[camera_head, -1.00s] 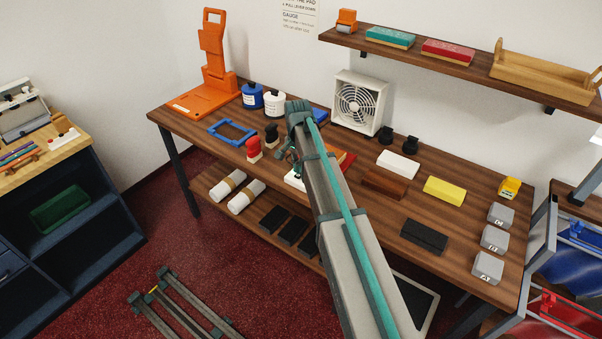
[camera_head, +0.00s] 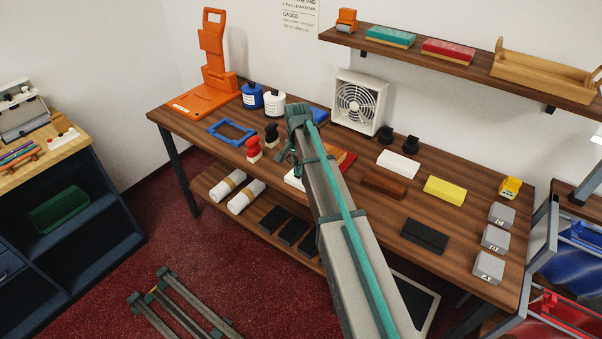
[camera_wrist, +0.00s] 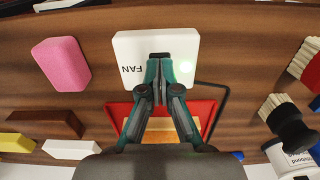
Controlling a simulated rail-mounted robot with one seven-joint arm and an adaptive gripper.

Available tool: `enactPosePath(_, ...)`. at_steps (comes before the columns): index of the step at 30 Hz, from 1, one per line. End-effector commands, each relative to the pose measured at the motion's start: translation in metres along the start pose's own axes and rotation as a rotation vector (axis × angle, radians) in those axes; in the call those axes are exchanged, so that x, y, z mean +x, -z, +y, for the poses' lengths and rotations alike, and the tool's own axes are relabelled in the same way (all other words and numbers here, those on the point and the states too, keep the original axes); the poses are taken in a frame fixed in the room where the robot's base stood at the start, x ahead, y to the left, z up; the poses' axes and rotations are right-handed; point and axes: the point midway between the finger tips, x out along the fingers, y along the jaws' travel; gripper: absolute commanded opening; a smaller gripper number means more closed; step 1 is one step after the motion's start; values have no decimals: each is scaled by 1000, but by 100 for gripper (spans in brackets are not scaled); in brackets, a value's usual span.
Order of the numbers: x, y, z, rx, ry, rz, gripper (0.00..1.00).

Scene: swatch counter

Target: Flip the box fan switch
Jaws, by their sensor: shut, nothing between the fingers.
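The white box fan (camera_head: 360,103) stands upright at the back of the wooden counter (camera_head: 340,202). A white switch box marked FAN (camera_wrist: 128,45) lies below my gripper in the wrist view, its lettering upside down. It also shows partly in the head view (camera_head: 293,181), mostly hidden by my arm. A dark switch (camera_wrist: 160,55) sits in its top, partly covered by my fingers. My gripper (camera_wrist: 161,68) is shut and empty, its fingertips over or against the switch; contact is unclear.
A red tray (camera_wrist: 205,108) lies beside the switch box, under my fingers. A wooden shelf (camera_head: 450,66) overhangs the counter's back right.

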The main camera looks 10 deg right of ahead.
Motion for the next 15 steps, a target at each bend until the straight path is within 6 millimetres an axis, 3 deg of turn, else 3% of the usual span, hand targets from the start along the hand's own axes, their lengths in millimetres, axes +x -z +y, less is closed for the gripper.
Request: enactPosePath(15, 8, 0, 0, 0, 0, 0, 0)
